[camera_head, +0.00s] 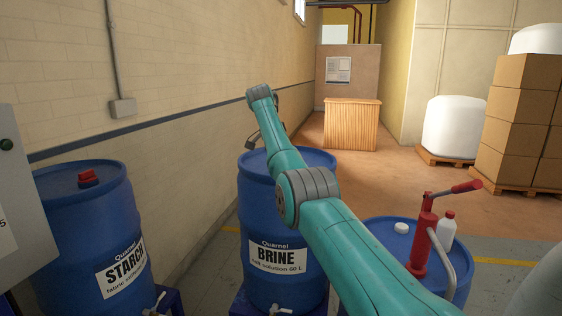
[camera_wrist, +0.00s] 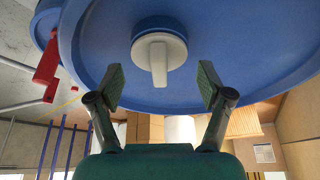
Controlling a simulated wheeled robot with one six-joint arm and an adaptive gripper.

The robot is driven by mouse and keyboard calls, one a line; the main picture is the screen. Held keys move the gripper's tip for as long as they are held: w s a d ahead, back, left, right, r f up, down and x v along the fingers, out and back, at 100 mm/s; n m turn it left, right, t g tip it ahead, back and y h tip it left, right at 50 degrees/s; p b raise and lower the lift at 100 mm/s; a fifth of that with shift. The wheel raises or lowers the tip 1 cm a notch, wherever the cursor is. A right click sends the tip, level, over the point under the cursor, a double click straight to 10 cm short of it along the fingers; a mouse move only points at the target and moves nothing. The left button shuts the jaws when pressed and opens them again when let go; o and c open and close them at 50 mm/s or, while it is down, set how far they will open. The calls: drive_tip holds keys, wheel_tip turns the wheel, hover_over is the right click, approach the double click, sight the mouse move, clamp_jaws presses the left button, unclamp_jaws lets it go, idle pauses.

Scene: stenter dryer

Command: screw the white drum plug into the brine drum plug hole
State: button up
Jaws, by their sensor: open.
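The blue brine drum (camera_head: 270,222) stands upright in the middle of the head view, its label facing me. Its top also fills much of the wrist view (camera_wrist: 240,62). The white drum plug (camera_wrist: 158,57), round with a raised grip bar, sits at the plug hole on that top, with a dark ring showing around its upper edge. I cannot tell how deep it sits. My gripper (camera_wrist: 162,84) is open, one finger on each side just below the plug in the wrist view, apart from it. In the head view my arm hides the plug and most of the gripper.
A starch drum (camera_head: 75,215) with a red plug stands left. A third blue drum (camera_head: 385,232) at right carries a white cap (camera_head: 402,227), a red hand pump (camera_head: 424,238) and a white bottle (camera_head: 446,230). A wall runs behind the drums; floor beyond is open.

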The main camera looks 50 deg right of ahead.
drive_tip(key=shift+r, duration=1.55)
drive_tip(key=n+t, duration=0.1)
drive_tip(key=n, duration=0.3)
drive_tip(key=shift+t, duration=0.4)
drive_tip(key=n+t, duration=0.1)
drive_tip(key=n, duration=0.2)
drive_tip(key=n+t, duration=0.1)
drive_tip(key=n, duration=0.2)
drive_tip(key=shift+y, duration=0.4)
drive_tip(key=shift+s+d+n+t+y, duration=0.1)
drive_tip(key=shift+n+t+y, duration=0.25)
drive_tip(key=shift+n, duration=0.85)
drive_tip(key=n+y, duration=0.1)
drive_tip(key=n, duration=0.2)
drive_tip(key=shift+t, duration=0.25)
drive_tip(key=n+y, duration=0.1)
drive_tip(key=n, duration=0.1)
drive_tip(key=shift+n, duration=0.3)
drive_tip(key=n+y, duration=0.1)
drive_tip(key=n, duration=0.1)
drive_tip(key=shift+n+t, duration=0.3)
